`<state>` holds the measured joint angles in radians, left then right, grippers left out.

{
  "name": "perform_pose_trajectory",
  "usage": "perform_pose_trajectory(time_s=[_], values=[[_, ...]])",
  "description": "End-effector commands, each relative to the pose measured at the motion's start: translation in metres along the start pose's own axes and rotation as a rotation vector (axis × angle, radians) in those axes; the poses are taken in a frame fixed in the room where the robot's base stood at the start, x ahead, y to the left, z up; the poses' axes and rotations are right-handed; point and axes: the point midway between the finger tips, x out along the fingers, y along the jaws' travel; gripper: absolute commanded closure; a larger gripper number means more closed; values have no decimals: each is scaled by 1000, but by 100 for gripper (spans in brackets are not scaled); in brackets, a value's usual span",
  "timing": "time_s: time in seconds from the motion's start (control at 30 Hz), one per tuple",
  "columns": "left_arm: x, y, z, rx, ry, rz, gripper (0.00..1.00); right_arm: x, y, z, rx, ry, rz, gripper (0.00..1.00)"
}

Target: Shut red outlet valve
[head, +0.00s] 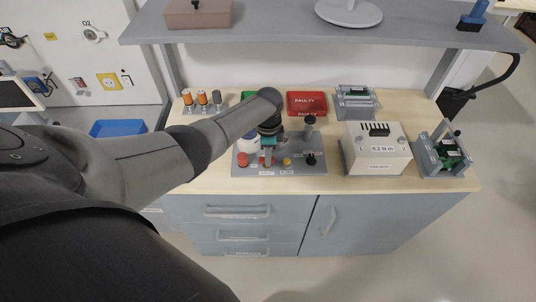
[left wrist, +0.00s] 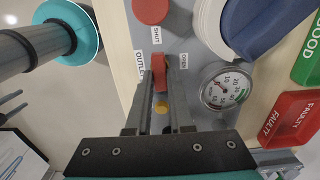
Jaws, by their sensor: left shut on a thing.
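The red outlet valve (left wrist: 158,72) shows in the left wrist view as a narrow red handle, beside a printed OUTLET label. The word SHUT is printed above it and OPEN to its right. My left gripper (left wrist: 159,84) is shut on this handle, with one finger on each side. In the head view my left gripper (head: 268,156) reaches down onto the grey valve panel (head: 308,170) on the bench and hides most of the valve. Whether the handle points fully to either label I cannot tell.
A pressure gauge (left wrist: 222,88), a blue knob (left wrist: 256,22), a red knob (left wrist: 150,10) and a yellow knob (left wrist: 161,106) crowd the valve. A red FAULTY bin (head: 307,103) stands behind the panel. A white box (head: 376,160) stands to the right. A shelf (head: 300,32) overhangs the bench.

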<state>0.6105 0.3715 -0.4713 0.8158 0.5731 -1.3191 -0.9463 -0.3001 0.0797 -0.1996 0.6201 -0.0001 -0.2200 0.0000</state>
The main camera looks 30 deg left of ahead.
Motion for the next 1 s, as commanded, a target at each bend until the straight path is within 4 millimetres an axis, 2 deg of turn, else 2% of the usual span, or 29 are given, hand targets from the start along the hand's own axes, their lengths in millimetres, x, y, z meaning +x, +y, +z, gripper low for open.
perform_pose_trajectory(time_s=[0.37, 0.4, 0.63, 1.0], values=[[-1, 0, -1, 8, 3, -2, 100, 0, 0, 0, 0, 0, 0, 28], [-1, 0, -1, 8, 3, -2, 77, 0, 0, 0, 0, 0, 0, 28], [0, 0, -1, 6, 2, -1, 51, 0, 0, 0, 0, 0, 0, 28], [-6, 0, 0, 5, 1, -1, 50, -2, 0, 0, -1, 0, 0, 28]])
